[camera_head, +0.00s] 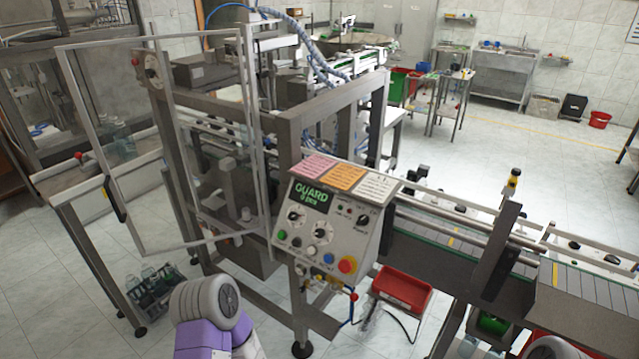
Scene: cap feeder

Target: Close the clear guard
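The clear guard (98,150) is a see-through panel in a thin grey metal frame on the left front of the machine. It stands swung out from the machine, and the machine and floor show through it. A black handle (114,199) sits low on its outer left edge. The display (312,196) on the control panel reads "GUARD" with a smaller line that looks like "OPEN". A grey and purple part of my arm (207,310) shows at the bottom, and another part at the lower right corner. Neither gripper is in view.
The control panel (325,230) with knobs and a red button juts out at the machine's front. A conveyor (580,300) runs off to the right. A red tray (402,288) sits below the panel. A bottle crate (152,285) stands on the floor at left.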

